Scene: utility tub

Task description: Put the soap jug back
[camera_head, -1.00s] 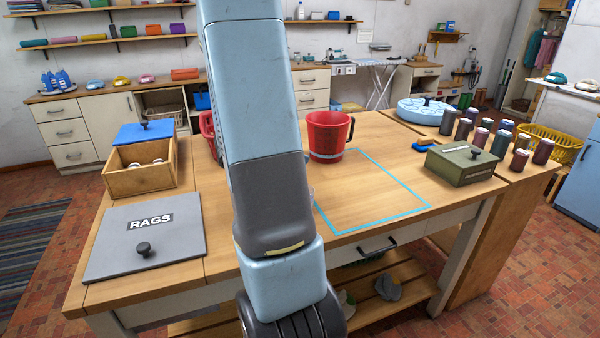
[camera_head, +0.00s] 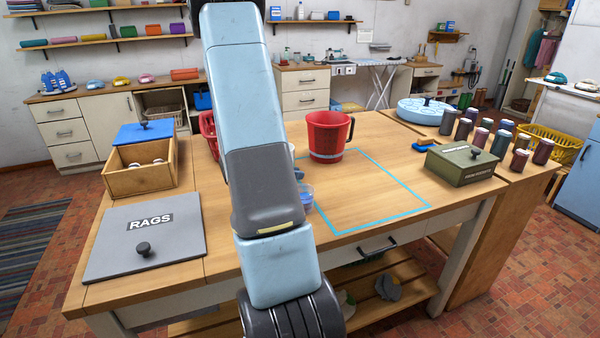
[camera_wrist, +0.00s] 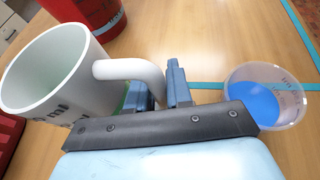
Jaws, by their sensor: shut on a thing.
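A white jug (camera_wrist: 50,75) with dark "ml" lettering fills the left of the wrist view, its open mouth facing up. My gripper (camera_wrist: 160,92) is shut on the jug's handle. Whether the jug touches the table cannot be told. In the head view my arm hides the gripper and most of the jug. A small clear cup with blue contents (camera_wrist: 265,95) stands right of the gripper, apart from it; it also shows beside my arm in the head view (camera_head: 306,198). A red tub with a handle (camera_head: 326,135) stands behind, at the outline's far left corner.
A blue outline (camera_head: 385,222) marks a clear area on the table (camera_head: 450,215). A wooden box (camera_head: 143,178) and a grey RAGS lid (camera_head: 150,245) are at left. A green box (camera_head: 461,165) and several dark jars (camera_head: 481,141) are at right. A red basket (camera_head: 208,130) is partly hidden.

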